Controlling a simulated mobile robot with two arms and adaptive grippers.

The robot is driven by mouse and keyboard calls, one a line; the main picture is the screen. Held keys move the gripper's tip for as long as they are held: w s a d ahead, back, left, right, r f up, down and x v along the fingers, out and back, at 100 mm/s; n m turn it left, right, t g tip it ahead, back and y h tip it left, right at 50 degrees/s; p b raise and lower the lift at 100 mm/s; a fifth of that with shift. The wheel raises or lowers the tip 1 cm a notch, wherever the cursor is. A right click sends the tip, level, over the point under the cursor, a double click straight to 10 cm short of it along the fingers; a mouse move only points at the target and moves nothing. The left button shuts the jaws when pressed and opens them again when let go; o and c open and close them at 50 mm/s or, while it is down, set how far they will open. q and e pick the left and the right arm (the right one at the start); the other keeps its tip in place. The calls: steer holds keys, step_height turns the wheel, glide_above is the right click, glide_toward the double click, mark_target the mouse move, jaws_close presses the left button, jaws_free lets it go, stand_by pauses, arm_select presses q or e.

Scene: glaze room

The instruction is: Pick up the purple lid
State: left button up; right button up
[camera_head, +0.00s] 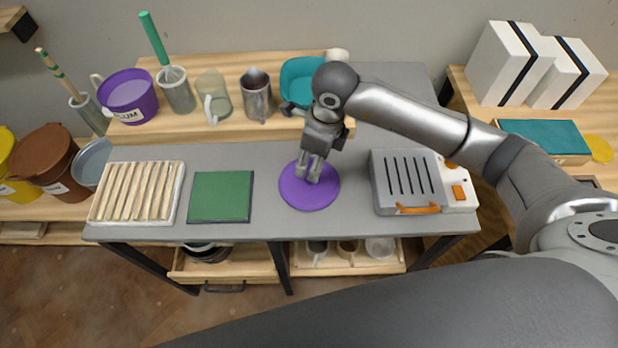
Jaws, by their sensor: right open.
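The purple lid (311,196) lies flat on the grey tabletop, near the middle of the table. It is a round disc, and my gripper's fingers cover part of its upper half. My right gripper (310,172) is open and points down over the lid, its fingertips at or just above the lid's surface. I cannot tell whether the fingertips touch it. My left gripper is not in view.
A green square pad (221,197) and a slatted wooden rack (137,192) lie left of the lid. A grey slotted device (409,182) with an orange handle stands to the right. A purple bucket (129,97), jugs and a teal bowl (298,80) stand behind.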

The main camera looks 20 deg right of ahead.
steer(key=shift+f, duration=0.4)
steer(key=shift+w+a+f, duration=0.1)
steer(key=shift+f, duration=0.2)
steer(key=f+p, duration=0.1)
steer(key=f, duration=0.1)
steer(key=f+p, duration=0.1)
steer(key=f, duration=0.1)
steer(key=shift+s+a+f, duration=0.15)
steer(key=shift+s+a, duration=0.05)
steer(key=shift+w+f, duration=0.1)
steer(key=shift+f, duration=0.1)
steer(key=shift+c, duration=0.6)
steer(key=c, duration=0.5)
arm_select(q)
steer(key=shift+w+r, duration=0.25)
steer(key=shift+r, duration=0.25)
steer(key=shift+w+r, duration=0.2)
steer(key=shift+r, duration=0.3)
arm_select(e)
jaws_close()
